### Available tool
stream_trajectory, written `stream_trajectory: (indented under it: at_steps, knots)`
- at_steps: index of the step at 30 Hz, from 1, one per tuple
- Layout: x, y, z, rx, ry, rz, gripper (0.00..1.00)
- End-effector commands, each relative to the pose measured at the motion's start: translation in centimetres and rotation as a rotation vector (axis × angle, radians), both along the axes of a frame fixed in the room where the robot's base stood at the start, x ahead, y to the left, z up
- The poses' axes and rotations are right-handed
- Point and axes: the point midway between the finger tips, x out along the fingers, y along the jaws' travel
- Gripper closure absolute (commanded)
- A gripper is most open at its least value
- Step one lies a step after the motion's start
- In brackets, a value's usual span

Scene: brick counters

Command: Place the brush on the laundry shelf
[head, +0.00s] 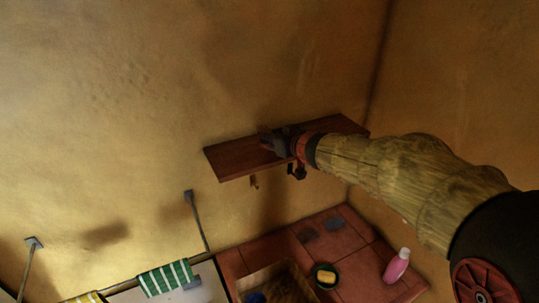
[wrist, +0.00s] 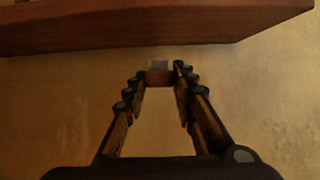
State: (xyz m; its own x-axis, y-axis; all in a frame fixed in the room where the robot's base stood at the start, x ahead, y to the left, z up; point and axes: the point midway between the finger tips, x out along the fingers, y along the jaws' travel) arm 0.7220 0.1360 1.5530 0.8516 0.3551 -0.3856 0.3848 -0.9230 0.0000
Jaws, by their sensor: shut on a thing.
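The laundry shelf (head: 232,163) is a dark reddish wooden board on the ochre wall, and its edge and underside cross the top of the wrist view (wrist: 150,32). My gripper (head: 268,141) overlaps the shelf in the head view. In the wrist view my gripper (wrist: 158,78) has its fingertips closed around a small brown block with a grey end, seemingly the brush (wrist: 158,70). The brush appears just below the shelf edge in that picture. Most of the brush is hidden, and I cannot tell whether it touches the shelf. In the head view I cannot make it out.
Below is a red tiled counter (head: 345,249) with a pink bottle (head: 397,266), a yellow sponge (head: 327,277) in a green dish and a wooden-rimmed basin (head: 250,281). A green-striped towel (head: 166,278) hangs on a rail at lower left. The shelf's left part looks clear.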

Motion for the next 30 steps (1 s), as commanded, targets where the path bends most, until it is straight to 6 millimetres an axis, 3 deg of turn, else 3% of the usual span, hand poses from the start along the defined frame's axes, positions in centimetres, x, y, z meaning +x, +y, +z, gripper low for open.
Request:
stream_trajectory:
  at_steps: [8,15,27,28,30]
  knots:
    - [1.3,0.4,-1.6,0.001,-0.001,0.001,0.98]
    - [1.6,0.5,-4.9,0.0,-0.001,0.0,0.98]
    - [1.6,0.5,-5.2,0.001,-0.001,0.001,0.98]
    - [1.6,0.5,-5.2,0.0,-0.001,0.001,0.72]
    - [1.6,0.5,-5.1,0.0,-0.001,0.001,0.68]
